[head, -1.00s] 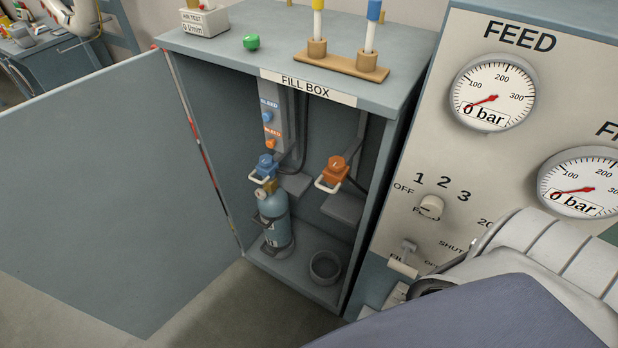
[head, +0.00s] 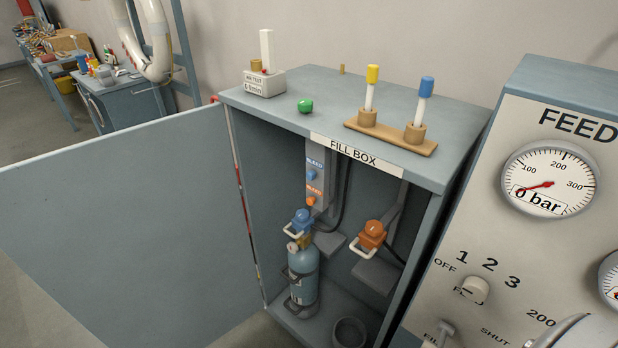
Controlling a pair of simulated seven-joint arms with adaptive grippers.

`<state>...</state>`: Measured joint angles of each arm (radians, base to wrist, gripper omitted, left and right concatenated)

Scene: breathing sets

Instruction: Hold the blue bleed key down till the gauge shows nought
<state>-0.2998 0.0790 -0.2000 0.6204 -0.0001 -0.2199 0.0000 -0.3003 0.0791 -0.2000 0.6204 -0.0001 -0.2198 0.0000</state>
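The blue bleed key (head: 312,175) is a small blue knob under a blue BLEED label, on a grey strip inside the open fill box (head: 470,165). An orange knob (head: 311,200) sits below it under an orange BLEED label. A blue cylinder (head: 303,278) stands upright in the box under a blue connector (head: 302,219) with a white handle. An orange connector (head: 373,234) is to its right. The feed gauge (head: 565,168) on the right panel reads 0 bar. Neither gripper is in view, and nothing touches the key.
The box door (head: 120,235) stands wide open to the left. On the box top are a green knob (head: 305,106), a white air-test block (head: 264,84) and a wooden stand (head: 390,136) with yellow- and blue-topped tubes. A black ring (head: 349,333) lies on the box floor.

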